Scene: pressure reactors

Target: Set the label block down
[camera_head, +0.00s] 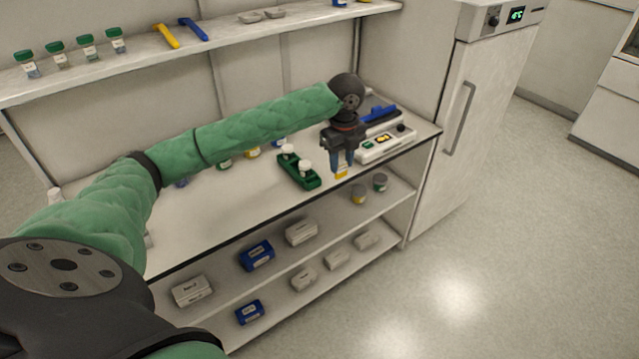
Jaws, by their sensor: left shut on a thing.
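My left gripper (341,169) points down over the right part of the bench top (235,217), near its front edge. It is shut on a small yellow block (341,174), the label block, which shows just below the fingertips. I cannot tell whether the block touches the bench top or hangs just above it. My right gripper is not in view.
A green rack (299,174) with white knobs stands just left of the gripper. A white device (385,146) with a small display and a blue item (380,114) sit to the right and behind. Shelves below hold boxes and jars. A white cabinet (470,110) stands at right.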

